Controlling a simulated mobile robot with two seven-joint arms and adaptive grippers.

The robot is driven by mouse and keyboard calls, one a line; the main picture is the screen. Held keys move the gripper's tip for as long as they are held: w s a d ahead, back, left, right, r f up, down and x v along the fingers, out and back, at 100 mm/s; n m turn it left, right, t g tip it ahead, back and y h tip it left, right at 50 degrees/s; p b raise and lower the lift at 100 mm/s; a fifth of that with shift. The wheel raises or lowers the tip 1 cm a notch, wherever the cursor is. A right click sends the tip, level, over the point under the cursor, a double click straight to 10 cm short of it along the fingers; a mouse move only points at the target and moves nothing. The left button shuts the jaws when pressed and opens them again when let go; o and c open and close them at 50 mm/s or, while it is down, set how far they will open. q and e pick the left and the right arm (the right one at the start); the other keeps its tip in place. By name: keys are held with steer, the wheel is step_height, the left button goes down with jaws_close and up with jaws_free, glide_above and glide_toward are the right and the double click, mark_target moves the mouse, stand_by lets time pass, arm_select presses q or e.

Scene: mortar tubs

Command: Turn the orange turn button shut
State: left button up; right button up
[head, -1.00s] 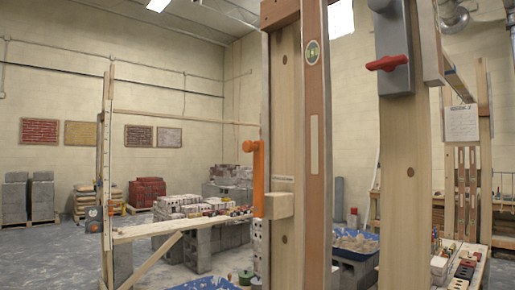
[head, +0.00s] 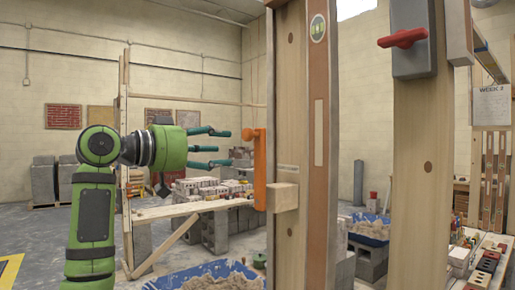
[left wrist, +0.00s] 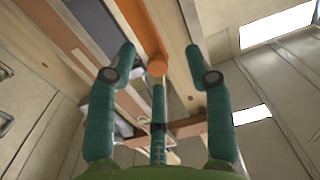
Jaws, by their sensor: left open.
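The orange turn button (head: 260,170) stands upright along the left edge of a wooden post (head: 290,110), with a round orange knob (head: 249,134) at its top and a small wooden block (head: 283,197) beside its lower end. My left gripper (head: 224,147) is open and empty, just left of the knob, its fingers pointing right toward it. In the left wrist view the button (left wrist: 138,22) and its knob show between the spread fingers of the left gripper (left wrist: 160,55); I cannot tell any contact. My right gripper is not in view.
A grey plate with a red handle (head: 403,39) is on another post at right. Behind are a bench of bricks (head: 195,206), concrete blocks (head: 215,232) and blue tubs of mortar (head: 205,275). The space left of the post is open around my arm.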

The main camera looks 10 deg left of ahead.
mark_target(244, 135)
arm_select(q)
steer(key=shift+m+h, duration=0.3)
steer(key=shift+m, duration=0.1)
steer(key=w+d+r+p, duration=0.1)
steer(key=d+r+p, duration=0.1)
steer(key=w+d+r+p, duration=0.1)
steer(key=d, duration=0.1)
steer(key=shift+w+d, duration=0.1)
steer(key=shift+w, duration=0.2)
steer(key=shift+w+d, duration=0.25)
steer(key=shift+w, duration=0.1)
steer(key=shift+f, duration=0.1)
steer(key=shift+c, duration=0.4)
jaws_close()
